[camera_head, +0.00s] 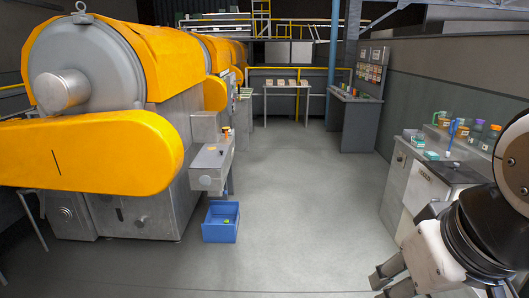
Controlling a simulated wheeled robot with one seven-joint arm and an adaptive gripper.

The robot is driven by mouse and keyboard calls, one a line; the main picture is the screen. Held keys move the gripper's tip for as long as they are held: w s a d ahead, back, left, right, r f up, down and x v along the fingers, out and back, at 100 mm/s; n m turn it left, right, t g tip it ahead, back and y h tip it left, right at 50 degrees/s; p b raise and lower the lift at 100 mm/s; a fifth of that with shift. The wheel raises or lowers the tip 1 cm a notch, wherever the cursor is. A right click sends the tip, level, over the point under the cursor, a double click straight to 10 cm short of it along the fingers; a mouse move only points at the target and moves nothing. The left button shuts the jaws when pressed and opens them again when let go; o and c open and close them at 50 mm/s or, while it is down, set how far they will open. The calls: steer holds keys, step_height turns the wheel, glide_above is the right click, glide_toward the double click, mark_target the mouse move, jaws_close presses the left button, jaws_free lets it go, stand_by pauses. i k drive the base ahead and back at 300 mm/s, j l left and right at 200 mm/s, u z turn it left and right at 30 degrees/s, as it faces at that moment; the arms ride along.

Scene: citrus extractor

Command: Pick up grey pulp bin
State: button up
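No bin that I can clearly tell is grey shows in the head view. A blue open bin (220,236) stands on the floor at the foot of the orange and grey machine, with a small yellow-green item inside. A grey box-like unit (208,172) is on the machine's side above it; I cannot tell whether it is a loose bin. My arm fills the lower right corner. Its end, my gripper (388,281), shows as two grey stubs at the bottom edge, partly cut off, far from the blue bin. I see nothing held between them.
The large orange-covered machine (90,150) takes up the left side. A counter (425,180) with cups and bottles runs along the right wall, close to my arm. A table (290,90) and a grey desk (355,98) stand at the back. The middle floor is clear.

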mark_target(408, 134)
steer(key=i+j+z, duration=0.2)
steer(key=i, duration=1.65)
steer(key=i+l+z, duration=0.3)
steer(key=i, duration=0.5)
steer(key=i+j+z, duration=0.15)
steer(key=i+z, duration=0.15)
steer(key=i, duration=0.55)
steer(key=i+l, duration=0.65)
steer(key=i+l+z, duration=0.05)
